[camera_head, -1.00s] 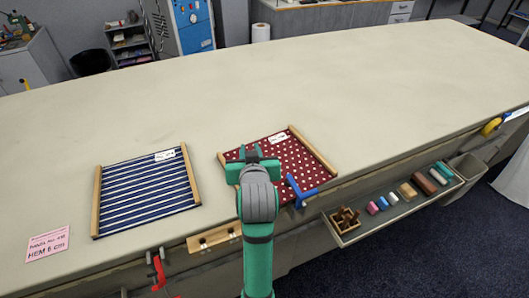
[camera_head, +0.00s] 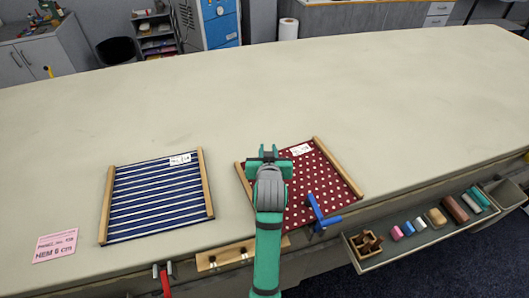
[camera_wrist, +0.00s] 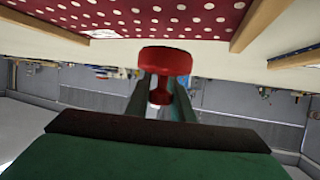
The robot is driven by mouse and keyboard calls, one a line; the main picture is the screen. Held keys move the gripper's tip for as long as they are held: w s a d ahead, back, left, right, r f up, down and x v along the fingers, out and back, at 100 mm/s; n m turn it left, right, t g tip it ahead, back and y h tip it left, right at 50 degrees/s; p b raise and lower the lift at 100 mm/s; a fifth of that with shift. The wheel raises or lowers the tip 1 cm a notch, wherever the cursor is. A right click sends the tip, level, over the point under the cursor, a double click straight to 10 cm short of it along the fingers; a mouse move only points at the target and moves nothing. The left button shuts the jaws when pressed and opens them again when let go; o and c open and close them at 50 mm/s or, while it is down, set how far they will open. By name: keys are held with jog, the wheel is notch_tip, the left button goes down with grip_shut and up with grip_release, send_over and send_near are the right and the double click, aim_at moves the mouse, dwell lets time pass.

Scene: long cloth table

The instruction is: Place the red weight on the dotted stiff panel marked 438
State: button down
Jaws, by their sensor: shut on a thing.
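The red weight (camera_wrist: 166,62) is between my fingers in the wrist view, its wide round end toward the panel; my arm hides it in the head view. My gripper (camera_head: 268,153) is shut on it. The gripper is over the left part of the dotted panel (camera_head: 321,182), a dark red cloth with white dots between two wooden bars. This panel also fills the top of the wrist view (camera_wrist: 150,14). It has a white label (camera_head: 301,151) too small to read. In the wrist view a gap seems to show between weight and panel, but I cannot tell how large.
A blue-and-white striped panel (camera_head: 155,198) lies to the left, with a pink card (camera_head: 55,246) beside it. A blue clamp (camera_head: 321,214) sits at the dotted panel's front edge. A tray (camera_head: 411,242) with spools hangs off the table edge. The table behind is clear.

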jog(key=shift+w+a+f, duration=0.15)
jog(key=shift+w+f, duration=0.15)
jog(key=shift+f, duration=0.1)
jog(key=shift+w+a+f, duration=0.15)
jog(key=shift+f, duration=0.45)
jog(key=shift+w+a+f, duration=0.1)
jog(key=shift+f, duration=1)
jog(key=shift+f, duration=0.1)
jog(key=c, duration=1.5)
grip_release()
jog(key=shift+f, duration=0.15)
jog(key=shift+c, duration=0.2)
jog(key=v, duration=1.2)
jog(key=shift+s, duration=0.15)
